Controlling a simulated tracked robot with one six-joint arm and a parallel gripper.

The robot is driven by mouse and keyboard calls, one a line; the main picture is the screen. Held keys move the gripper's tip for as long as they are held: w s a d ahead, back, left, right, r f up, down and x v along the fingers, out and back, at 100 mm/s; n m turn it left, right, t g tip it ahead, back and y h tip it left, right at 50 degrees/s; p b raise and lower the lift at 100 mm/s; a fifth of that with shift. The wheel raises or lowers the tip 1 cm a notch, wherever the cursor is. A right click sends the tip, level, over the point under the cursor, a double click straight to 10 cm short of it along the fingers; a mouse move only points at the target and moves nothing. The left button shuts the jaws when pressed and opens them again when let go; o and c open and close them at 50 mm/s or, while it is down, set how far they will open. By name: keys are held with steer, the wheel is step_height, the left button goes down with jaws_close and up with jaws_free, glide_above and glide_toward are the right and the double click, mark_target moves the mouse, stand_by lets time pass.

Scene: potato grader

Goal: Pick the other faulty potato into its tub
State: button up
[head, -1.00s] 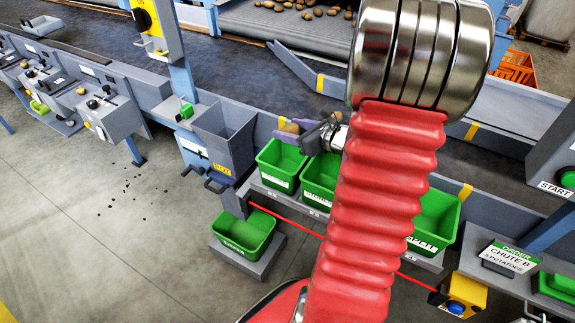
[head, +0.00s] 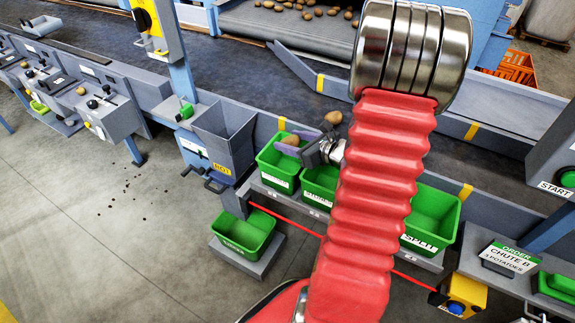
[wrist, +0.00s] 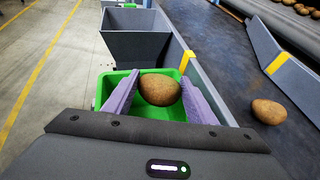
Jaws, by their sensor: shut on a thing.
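My gripper (head: 288,144) is shut on a brown potato (wrist: 160,89), its purple fingers pressing on both sides in the wrist view. The potato, also in the head view (head: 290,141), is held above the leftmost green tub (head: 277,184) in the row. That tub shows below and behind it in the wrist view (wrist: 108,92). A second green tub (head: 318,186) stands just right of it, partly behind my arm. A third tub, labelled SPLIT (head: 432,212), stands further right. I cannot read the first two labels clearly.
Another potato (wrist: 268,111) lies on the dark belt (head: 240,75) beside the tubs. A grey hopper labelled ROT (head: 224,145) stands left of the tubs. A green tub (head: 245,232) sits low near the floor. A red beam crosses in front.

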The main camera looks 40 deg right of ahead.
steer(key=shift+f, duration=0.7)
steer(key=o, duration=1.1)
steer(key=shift+o, duration=0.2)
steer(key=shift+s, duration=0.15)
steer(key=v, duration=1.3)
steer(key=shift+s, duration=0.25)
